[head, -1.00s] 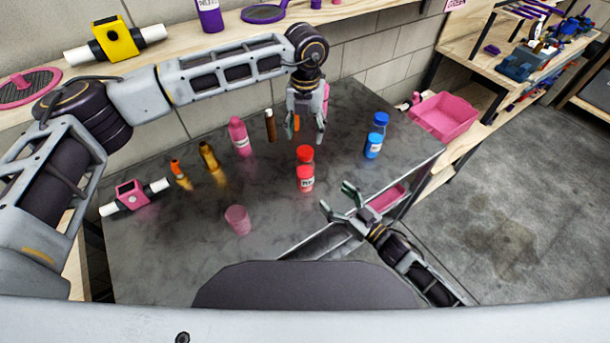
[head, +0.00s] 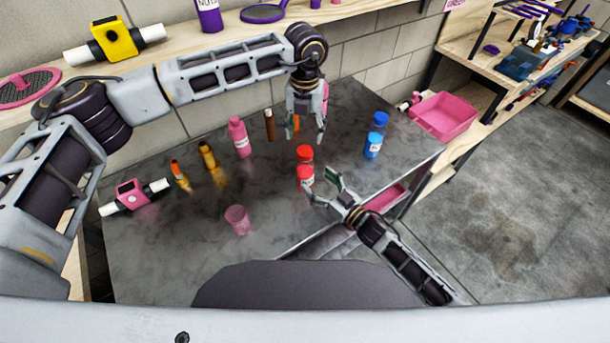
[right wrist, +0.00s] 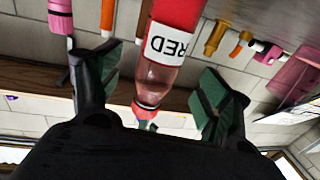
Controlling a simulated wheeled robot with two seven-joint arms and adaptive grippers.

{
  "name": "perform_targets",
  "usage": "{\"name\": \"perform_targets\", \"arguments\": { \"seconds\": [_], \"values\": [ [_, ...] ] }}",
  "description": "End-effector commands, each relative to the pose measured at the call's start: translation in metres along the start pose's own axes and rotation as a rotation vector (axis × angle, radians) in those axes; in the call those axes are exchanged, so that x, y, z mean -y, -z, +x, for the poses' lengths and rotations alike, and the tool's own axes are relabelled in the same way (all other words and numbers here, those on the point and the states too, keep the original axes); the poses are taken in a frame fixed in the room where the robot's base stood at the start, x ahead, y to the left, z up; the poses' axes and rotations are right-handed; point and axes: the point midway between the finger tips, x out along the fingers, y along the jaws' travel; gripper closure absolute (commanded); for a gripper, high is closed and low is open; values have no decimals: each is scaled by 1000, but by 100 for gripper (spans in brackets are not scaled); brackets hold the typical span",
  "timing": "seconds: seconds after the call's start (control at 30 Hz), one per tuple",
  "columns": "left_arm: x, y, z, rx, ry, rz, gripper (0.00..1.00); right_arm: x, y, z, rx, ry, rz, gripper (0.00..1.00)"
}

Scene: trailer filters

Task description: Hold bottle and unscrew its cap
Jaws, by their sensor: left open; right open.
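A red bottle (head: 305,175) with a red cap (head: 304,153) and a white label stands on the dark table. My right gripper (head: 322,187) is open close to the bottle, its fingers overlapping the bottle's lower right part in the head view. In the right wrist view the bottle (right wrist: 166,60), labelled RED, appears upside down between the two open fingers, with a gap on each side. My left gripper (head: 305,134) is open and points down above the table, behind the red bottle in the head view.
A blue bottle (head: 373,143) stands to the right. A pink bottle (head: 239,137), several brown and orange items and a pink cup (head: 238,219) stand to the left. A pink tray (head: 445,116) is on the right shelf. The table's front left is clear.

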Motion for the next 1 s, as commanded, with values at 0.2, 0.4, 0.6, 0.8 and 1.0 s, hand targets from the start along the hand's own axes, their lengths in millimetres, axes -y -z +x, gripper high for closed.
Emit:
{"name": "perform_targets", "arguments": {
  "seconds": [0.2, 0.4, 0.6, 0.8, 1.0],
  "values": [
    [0, 0, 0, 0, 0, 0, 40, 0, 1, 21, -2, 0, -1, 22],
    [0, 0, 0, 0, 0, 0, 40, 0, 1, 40, -2, 0, 0, 22],
    [0, 0, 0, 0, 0, 0, 40, 0, 1, 55, -1, 0, -1, 22],
    [0, 0, 0, 0, 0, 0, 40, 0, 0, 63, 0, 1, -1, 22],
    [0, 0, 0, 0, 0, 0, 40, 0, 0, 64, 0, 1, -1, 22]
  ]
}}
